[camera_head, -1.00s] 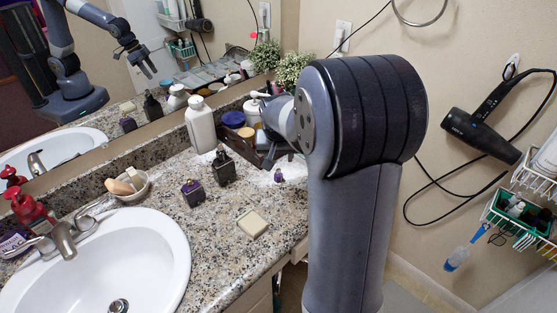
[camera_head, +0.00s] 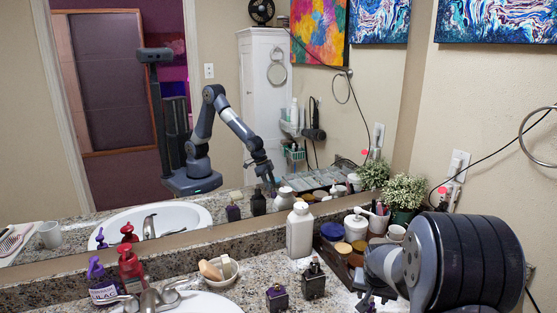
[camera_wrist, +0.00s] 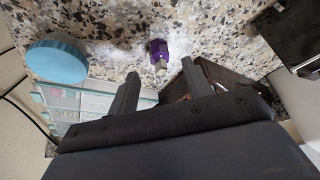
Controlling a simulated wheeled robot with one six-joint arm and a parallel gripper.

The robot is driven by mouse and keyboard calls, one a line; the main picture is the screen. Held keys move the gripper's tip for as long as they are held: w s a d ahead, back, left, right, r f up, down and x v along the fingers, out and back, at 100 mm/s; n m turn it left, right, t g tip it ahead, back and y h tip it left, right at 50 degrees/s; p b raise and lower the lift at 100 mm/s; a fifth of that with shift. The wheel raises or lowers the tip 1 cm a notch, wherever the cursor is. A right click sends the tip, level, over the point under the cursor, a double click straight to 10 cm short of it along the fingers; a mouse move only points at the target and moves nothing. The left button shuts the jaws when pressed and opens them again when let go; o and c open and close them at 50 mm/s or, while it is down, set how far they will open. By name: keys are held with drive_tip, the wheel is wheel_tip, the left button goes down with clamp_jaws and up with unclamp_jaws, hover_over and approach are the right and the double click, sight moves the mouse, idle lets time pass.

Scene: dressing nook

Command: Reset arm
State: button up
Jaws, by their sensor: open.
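My gripper (camera_wrist: 158,75) is open and empty in the wrist view, its two dark fingers spread apart above the speckled counter. A small purple bottle (camera_wrist: 158,52) with a pale tip shows between and just beyond the fingertips; no finger is seen touching it. In the head view my arm's large rounded joint (camera_head: 470,262) fills the lower right and largely hides the gripper. The mirror shows my arm (camera_head: 235,125) reflected, bent and reaching down towards the counter.
A white bottle (camera_head: 300,232), two dark square bottles (camera_head: 277,298) (camera_head: 313,283) and a brown organizer (camera_head: 345,262) with jars crowd the counter. Soap dispensers (camera_head: 132,268) stand by the sink at left. A blue round lid (camera_wrist: 57,60) and a dark box (camera_wrist: 292,35) flank my gripper.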

sight(371, 302)
drive_tip(key=x, duration=0.4)
drive_tip(key=shift+f+b, duration=0.3)
drive_tip(key=shift+b, duration=0.05)
wheel_tip(371, 302, up, 3)
drive_tip(key=shift+f+p, duration=0.25)
drive_tip(key=shift+p, duration=0.1)
drive_tip(key=shift+r, duration=0.4)
